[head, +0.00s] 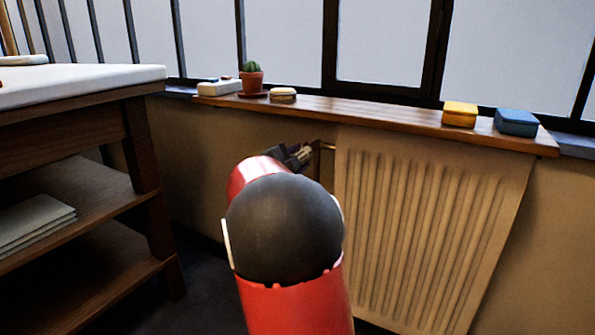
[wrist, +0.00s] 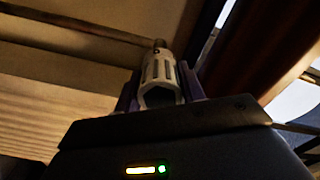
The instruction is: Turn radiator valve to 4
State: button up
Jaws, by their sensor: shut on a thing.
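The radiator (head: 430,225) is a cream, ribbed panel under a wooden sill, at the right of the head view. Its valve (wrist: 160,82) shows in the wrist view as a pale, slotted knob with a darker end. My gripper (head: 303,155) is at the radiator's upper left corner in the head view, partly hidden behind my red arm. In the wrist view the two fingers of my gripper (wrist: 161,92) stand on either side of the valve knob and are shut on it. I cannot read any number on the knob.
The wooden sill (head: 350,112) runs just above, carrying a potted cactus (head: 251,80), a yellow box (head: 460,113) and a blue box (head: 516,122). A table with shelves (head: 140,140) stands at the left. Dark floor lies between.

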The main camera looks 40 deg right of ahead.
jog(key=m+b, duration=0.2)
jog(key=m, duration=0.2)
jog(key=shift+f+m, duration=0.15)
jog(key=shift+m, duration=0.25)
jog(key=m, duration=0.5)
jog(key=shift+m+b, duration=0.35)
jog(key=shift+m, duration=0.35)
jog(key=o, duration=1)
jog(key=shift+c, duration=0.2)
jog(key=shift+a, duration=0.1)
jog(key=v, duration=0.7)
jog(key=shift+a, duration=0.35)
jog(key=shift+s, duration=0.15)
